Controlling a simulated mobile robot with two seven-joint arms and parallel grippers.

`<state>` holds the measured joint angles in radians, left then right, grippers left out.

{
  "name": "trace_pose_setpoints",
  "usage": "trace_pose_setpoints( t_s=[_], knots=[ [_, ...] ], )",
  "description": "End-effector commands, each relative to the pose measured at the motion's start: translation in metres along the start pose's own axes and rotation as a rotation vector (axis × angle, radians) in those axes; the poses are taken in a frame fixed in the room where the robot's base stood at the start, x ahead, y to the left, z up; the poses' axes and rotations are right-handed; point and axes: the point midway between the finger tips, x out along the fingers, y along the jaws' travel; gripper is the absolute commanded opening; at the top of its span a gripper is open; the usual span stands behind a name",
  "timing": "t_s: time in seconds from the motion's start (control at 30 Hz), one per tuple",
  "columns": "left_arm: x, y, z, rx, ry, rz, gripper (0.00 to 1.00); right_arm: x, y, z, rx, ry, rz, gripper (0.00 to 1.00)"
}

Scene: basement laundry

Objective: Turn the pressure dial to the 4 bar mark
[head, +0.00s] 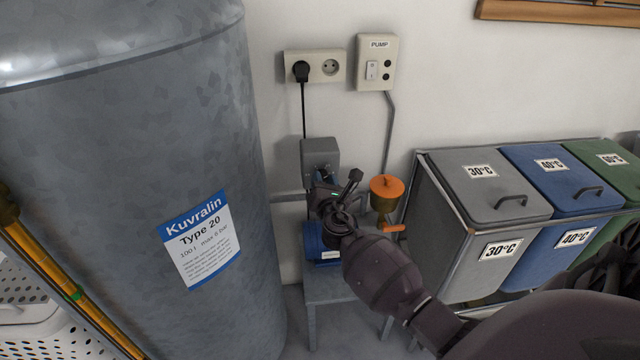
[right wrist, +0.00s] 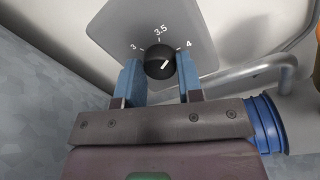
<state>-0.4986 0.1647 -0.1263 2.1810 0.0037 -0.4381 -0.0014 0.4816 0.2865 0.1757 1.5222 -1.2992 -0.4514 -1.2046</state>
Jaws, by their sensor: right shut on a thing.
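The pressure dial is a black round knob (right wrist: 160,62) with a white pointer line, on a grey plate (right wrist: 190,25) marked 3, 3.5 and 4. The line points up and right, between 3.5 and 4 and closer to 4; I cannot tell whether it lines up exactly. My right gripper (right wrist: 160,78) has its blue fingers on either side of the knob, shut on it. In the head view, my right gripper (head: 325,188) is at the grey box (head: 320,151) above the blue pump (head: 322,246) and hides the dial. My left gripper is out of view.
A large grey tank (head: 130,130) stands close on the left. An orange funnel-like part (head: 386,187) is just right of the gripper. Grey, blue and green bins (head: 490,185) stand further right. The wall holds a socket (head: 330,67) and a PUMP switch (head: 377,62).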

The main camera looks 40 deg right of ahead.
Motion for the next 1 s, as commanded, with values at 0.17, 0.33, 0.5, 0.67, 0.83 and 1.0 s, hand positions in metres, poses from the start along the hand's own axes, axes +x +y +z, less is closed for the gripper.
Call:
trace_pose_setpoints(
  t_s=[0.17, 0.33, 0.5, 0.67, 0.83, 1.0],
  knots=[
    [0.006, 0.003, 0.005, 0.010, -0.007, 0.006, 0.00, -0.001, -0.003, -0.006, 0.158, -0.004, -0.004, 0.10],
    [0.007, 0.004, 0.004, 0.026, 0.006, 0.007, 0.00, -0.001, -0.002, -0.005, 0.292, -0.014, -0.006, 0.10],
    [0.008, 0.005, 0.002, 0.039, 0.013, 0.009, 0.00, -0.001, -0.002, -0.004, 0.392, -0.021, -0.006, 0.10],
    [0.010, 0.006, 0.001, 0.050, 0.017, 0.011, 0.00, -0.001, -0.001, -0.003, 0.457, -0.026, -0.006, 0.10],
    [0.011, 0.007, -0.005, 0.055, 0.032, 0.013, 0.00, -0.001, -0.001, -0.002, 0.491, -0.029, -0.006, 0.10],
    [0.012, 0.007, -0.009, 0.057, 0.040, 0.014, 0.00, 0.000, 0.000, -0.002, 0.504, -0.030, -0.005, 0.10]
  ],
)
